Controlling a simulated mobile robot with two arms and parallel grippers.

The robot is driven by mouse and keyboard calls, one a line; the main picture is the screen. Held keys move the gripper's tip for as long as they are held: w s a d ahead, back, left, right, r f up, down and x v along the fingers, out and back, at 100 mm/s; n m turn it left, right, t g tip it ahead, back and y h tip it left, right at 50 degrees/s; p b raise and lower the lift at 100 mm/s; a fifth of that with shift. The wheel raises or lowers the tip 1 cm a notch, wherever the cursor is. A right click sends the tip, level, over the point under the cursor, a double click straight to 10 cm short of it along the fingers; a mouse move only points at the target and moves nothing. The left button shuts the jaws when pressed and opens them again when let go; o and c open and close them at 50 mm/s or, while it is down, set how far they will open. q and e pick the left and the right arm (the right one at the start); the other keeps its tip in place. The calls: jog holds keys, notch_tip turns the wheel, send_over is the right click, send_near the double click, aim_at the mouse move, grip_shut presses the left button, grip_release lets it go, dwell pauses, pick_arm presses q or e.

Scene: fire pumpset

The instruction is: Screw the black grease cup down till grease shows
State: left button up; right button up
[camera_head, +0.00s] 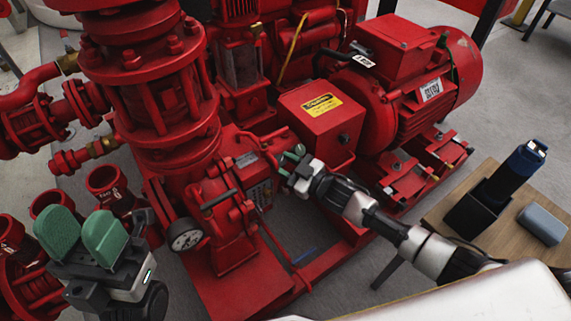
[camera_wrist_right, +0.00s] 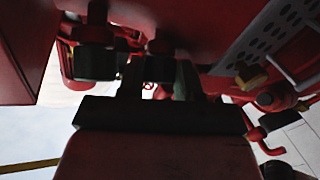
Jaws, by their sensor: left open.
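My left gripper (camera_head: 80,236) is open and empty at the lower left of the head view, its two green fingers apart, in front of the pump. My right gripper (camera_head: 292,158) is at the red pump housing near the middle, its green fingertips close against the machine. In the right wrist view, dark short cylinders (camera_wrist_right: 95,62) sit under a red part ahead of the gripper; I cannot tell whether one is the black grease cup. The view is dark, and whether the right fingers hold anything is hidden. No grease can be made out.
The red pumpset fills the middle, with a pressure gauge (camera_head: 186,236) low in front, a box with a yellow label (camera_head: 321,105) and a motor (camera_head: 425,85) at right. A wooden table (camera_head: 445,213) carries a dark holder (camera_head: 478,214) and a grey-blue block (camera_head: 542,224).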

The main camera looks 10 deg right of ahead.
jog(key=c, duration=0.4)
jog(key=shift+s+a+m+t+h+p, duration=0.1)
jog(key=shift+a+m+t+h+p, duration=0.1)
jog(key=shift+m+t+h+p, duration=0.65)
jog(key=shift+m+t+h, duration=0.25)
jog(key=shift+m+h, duration=0.1)
jog(key=shift+m, duration=0.7)
jog(key=shift+f, duration=0.1)
jog(key=o, duration=0.7)
jog(key=shift+c, duration=0.2)
jog(key=shift+s+d, duration=0.1)
